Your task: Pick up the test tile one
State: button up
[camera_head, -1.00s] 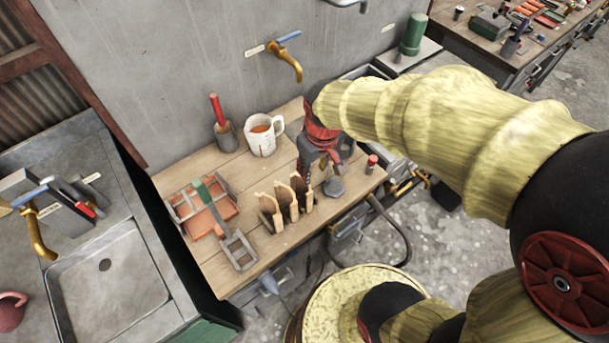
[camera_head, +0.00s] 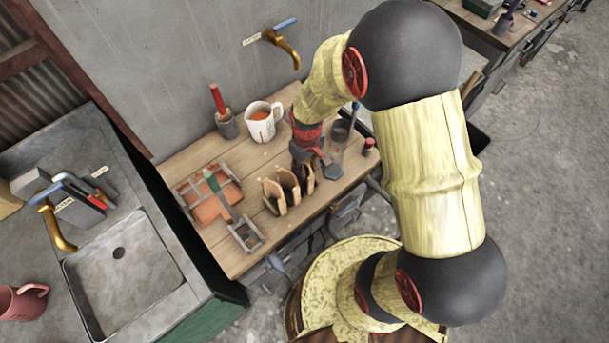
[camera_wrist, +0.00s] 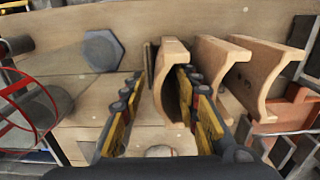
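Three brown, curved-profile tiles stand upright in a row on the wooden bench. In the head view I see a left tile (camera_head: 274,197), a middle tile (camera_head: 289,187) and a right tile (camera_head: 307,179), partly hidden by my gripper (camera_head: 304,158). In the wrist view, my gripper (camera_wrist: 160,80) is open. Its fingers straddle the nearest tile (camera_wrist: 173,82), with the right finger in the gap before the second tile (camera_wrist: 214,62). The left finger looks slightly apart from the tile; contact on the right is unclear. The third tile (camera_wrist: 264,70) is farther right. No label marks which is tile one.
A grey hexagonal piece (camera_wrist: 103,50) lies left of my fingers. A white mug (camera_head: 262,124) and a red-handled tool in a holder (camera_head: 227,124) stand behind the tiles. A tray with a reddish slab (camera_head: 207,207) and a grey frame (camera_head: 247,234) lie left.

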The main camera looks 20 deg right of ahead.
notch_tip(320, 180, down, 2)
jog(key=shift+f, duration=0.1)
jog(key=shift+c, duration=0.3)
jog(key=c, duration=0.7)
grip_shut()
